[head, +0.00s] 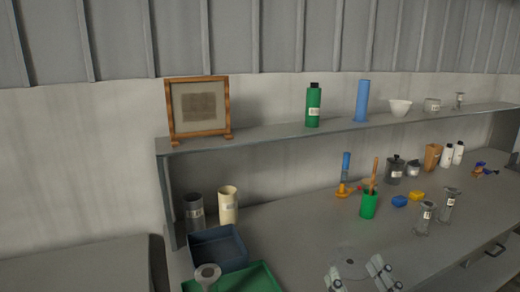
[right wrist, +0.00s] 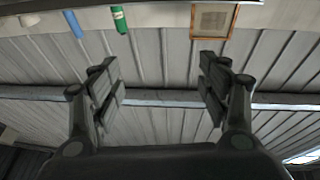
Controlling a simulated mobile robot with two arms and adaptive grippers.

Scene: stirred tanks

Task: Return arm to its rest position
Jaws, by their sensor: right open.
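My right gripper (head: 360,276) shows at the bottom edge of the head view, low over the front of the grey bench. In the right wrist view my right gripper (right wrist: 160,85) has its two fingers wide apart with nothing between them. Behind the fingers there is only ribbed wall panelling. A disc-shaped grey piece (head: 350,262) shows just behind the gripper in the head view. My left gripper is not in view.
The bench (head: 310,225) holds a dark blue tray (head: 217,235), a green tray (head: 262,278), a green cup (head: 369,204) and small metal vessels (head: 425,217). A shelf (head: 270,138) above holds a framed picture (head: 198,106), a green bottle (head: 313,106) and a blue cylinder (head: 362,101).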

